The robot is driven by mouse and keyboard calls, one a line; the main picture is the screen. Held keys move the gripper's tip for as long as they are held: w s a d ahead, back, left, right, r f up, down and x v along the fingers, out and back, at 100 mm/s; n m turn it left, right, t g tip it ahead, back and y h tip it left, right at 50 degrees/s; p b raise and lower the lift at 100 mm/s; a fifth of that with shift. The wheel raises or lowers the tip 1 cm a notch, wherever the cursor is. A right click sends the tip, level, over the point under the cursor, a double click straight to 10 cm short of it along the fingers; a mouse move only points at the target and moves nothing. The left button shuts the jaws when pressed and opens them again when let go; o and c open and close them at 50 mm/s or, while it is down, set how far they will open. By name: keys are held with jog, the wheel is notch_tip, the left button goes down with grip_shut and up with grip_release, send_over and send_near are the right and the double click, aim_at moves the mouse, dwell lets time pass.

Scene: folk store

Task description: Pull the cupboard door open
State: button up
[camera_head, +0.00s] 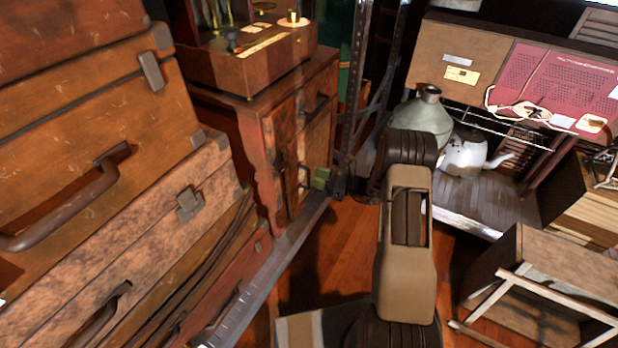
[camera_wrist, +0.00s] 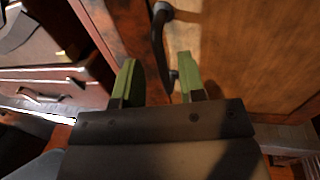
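The wooden cupboard (camera_head: 249,125) stands left of centre in the head view, with its door (camera_head: 319,148) apparently shut. A dark curved door handle (camera_head: 303,178) is on the door's left side. My gripper (camera_head: 321,178), with green fingertips, is close in front of the handle. In the wrist view, the door panel (camera_wrist: 240,50) fills the upper right. The handle (camera_wrist: 158,38) runs down into the gap between the fingers of my gripper (camera_wrist: 157,75). The fingers are apart on either side of its lower end. I cannot tell whether either finger touches it.
A stack of brown suitcases (camera_head: 120,180) fills the left, close beside the cupboard. A wooden box device (camera_head: 260,65) sits on the cupboard top. A metal rack post (camera_head: 355,75) stands right of the door. A shelf with a white kettle (camera_head: 466,155) is farther right. Some floor (camera_head: 345,235) is bare.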

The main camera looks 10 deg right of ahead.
aim_at(308, 175)
jog(key=shift+b+x, duration=0.3)
jog(key=shift+x, duration=1.55)
jog(key=shift+c, duration=0.5)
grip_shut()
